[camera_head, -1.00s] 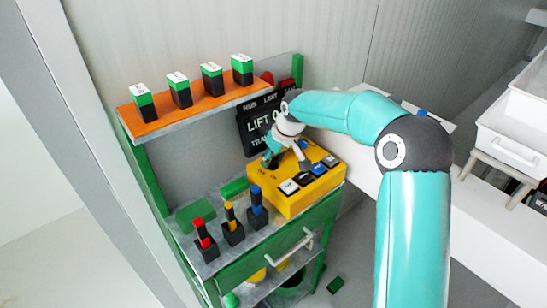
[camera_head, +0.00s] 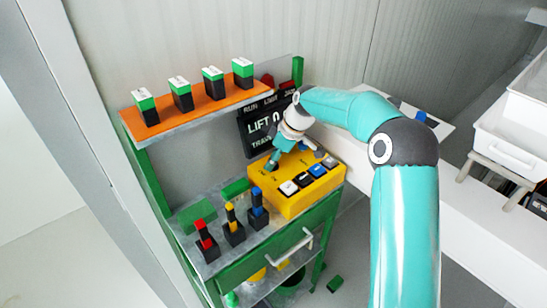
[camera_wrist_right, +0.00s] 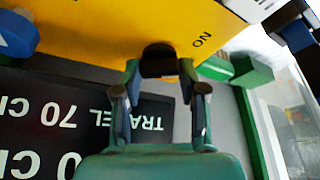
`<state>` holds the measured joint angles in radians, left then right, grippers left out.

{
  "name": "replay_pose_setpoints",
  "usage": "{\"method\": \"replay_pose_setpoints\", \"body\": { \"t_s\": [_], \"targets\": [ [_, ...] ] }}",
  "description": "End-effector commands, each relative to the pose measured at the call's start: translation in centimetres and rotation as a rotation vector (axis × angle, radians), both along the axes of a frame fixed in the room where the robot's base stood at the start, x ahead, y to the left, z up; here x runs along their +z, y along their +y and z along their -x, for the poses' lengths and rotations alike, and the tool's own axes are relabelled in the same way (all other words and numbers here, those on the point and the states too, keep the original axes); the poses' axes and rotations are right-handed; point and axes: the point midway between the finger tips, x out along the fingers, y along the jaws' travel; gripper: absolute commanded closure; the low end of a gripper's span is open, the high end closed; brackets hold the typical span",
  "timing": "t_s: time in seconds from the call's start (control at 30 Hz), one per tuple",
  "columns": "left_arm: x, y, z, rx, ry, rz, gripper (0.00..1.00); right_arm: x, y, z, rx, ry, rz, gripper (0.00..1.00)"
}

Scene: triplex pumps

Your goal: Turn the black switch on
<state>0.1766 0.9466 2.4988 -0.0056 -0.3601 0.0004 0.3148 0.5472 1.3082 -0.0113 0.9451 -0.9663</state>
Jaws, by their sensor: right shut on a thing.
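The black switch (camera_wrist_right: 158,60) is a dark round knob on the yellow control box (camera_head: 315,196). In the right wrist view it sits between my right fingertips, with an "ON" label on the yellow face beside it. My right gripper (camera_head: 269,169) reaches down to the left part of the box and is shut on the switch. In the right wrist view the gripper (camera_wrist_right: 158,68) has one finger on each side of the knob. The fingers hide much of the switch in the head view, and I cannot tell its turned position. My left gripper is not in view.
Push buttons (camera_head: 303,180) line the box beside the switch. A black display board (camera_head: 258,128) stands close behind. Red, yellow and blue-topped switches (camera_head: 233,231) stand on the bench at left. An orange shelf (camera_head: 208,100) with several green-and-white-topped blocks is above.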

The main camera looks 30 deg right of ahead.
Motion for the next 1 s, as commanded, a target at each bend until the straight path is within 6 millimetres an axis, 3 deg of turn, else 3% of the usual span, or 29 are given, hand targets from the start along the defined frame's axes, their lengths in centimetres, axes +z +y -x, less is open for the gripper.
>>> {"method": "replay_pose_setpoints", "body": {
  "t_s": [0.5, 1.0],
  "targets": [
    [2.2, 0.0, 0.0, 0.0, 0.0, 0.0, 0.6, 0.3, -0.3, -0.2, 0.419, -0.004, 0.002, 0.93],
    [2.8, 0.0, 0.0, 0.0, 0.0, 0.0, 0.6, 0.2, -0.2, -0.3, 0.542, -0.006, 0.004, 0.93]
  ]
}}
